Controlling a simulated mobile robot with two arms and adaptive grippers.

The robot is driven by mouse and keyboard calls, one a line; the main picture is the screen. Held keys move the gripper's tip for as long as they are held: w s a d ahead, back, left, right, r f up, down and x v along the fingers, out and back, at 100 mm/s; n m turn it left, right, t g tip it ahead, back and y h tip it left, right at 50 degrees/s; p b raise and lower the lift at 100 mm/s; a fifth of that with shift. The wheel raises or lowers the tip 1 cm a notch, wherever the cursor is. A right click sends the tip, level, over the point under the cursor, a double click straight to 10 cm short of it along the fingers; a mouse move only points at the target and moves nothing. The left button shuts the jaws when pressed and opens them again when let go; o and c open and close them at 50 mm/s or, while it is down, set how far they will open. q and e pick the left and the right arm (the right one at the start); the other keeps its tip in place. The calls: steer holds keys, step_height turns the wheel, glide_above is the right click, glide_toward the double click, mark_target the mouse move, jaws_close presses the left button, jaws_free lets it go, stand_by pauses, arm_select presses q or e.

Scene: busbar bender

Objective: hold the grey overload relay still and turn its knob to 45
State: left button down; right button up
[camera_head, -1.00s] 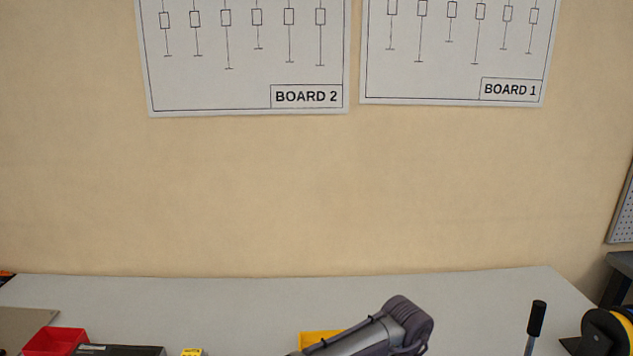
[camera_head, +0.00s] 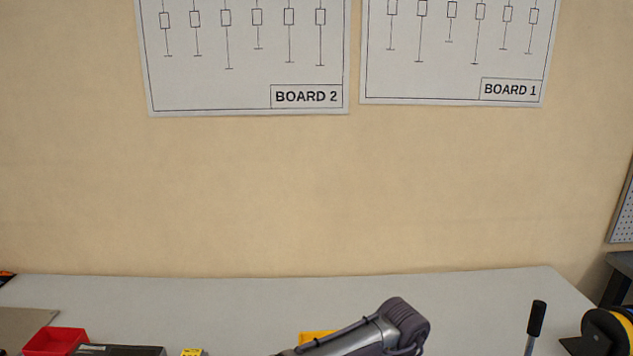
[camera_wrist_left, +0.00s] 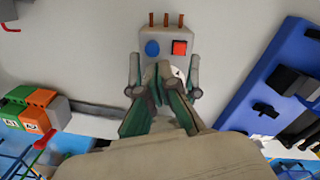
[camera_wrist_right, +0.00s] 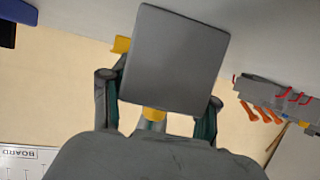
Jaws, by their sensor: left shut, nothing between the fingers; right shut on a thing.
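The grey overload relay (camera_wrist_left: 165,40) shows in the left wrist view, with a blue button, a red square button and copper pins at its top. A white round part (camera_wrist_left: 178,72), perhaps its knob, is partly hidden behind my fingers; its setting cannot be read. My left gripper (camera_wrist_left: 163,75) is shut and empty right in front of the relay; I cannot tell whether it touches. My right gripper (camera_wrist_right: 155,112) is shut on a grey square-faced thing with yellow parts (camera_wrist_right: 175,60); I cannot tell what it is.
Around the relay, the left wrist view shows orange and green blocks (camera_wrist_left: 35,110) at left and a blue panel (camera_wrist_left: 260,90) at right. The head view shows a red bin (camera_head: 55,341), a yellow item (camera_head: 317,337) and a black-handled lever (camera_head: 536,318). The table's back is clear.

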arm_select(q)
steer(key=shift+s+a, duration=0.3)
steer(key=shift+s, duration=0.25)
stand_by(0.4)
steer(key=shift+w+a, duration=0.1)
steer(key=shift+a, duration=0.1)
steer(key=shift+w+a, duration=0.15)
steer(key=shift+a, duration=0.05)
steer(key=shift+w+r, duration=0.1)
steer(key=shift+r, duration=2.95)
steer(key=shift+a, duration=0.1)
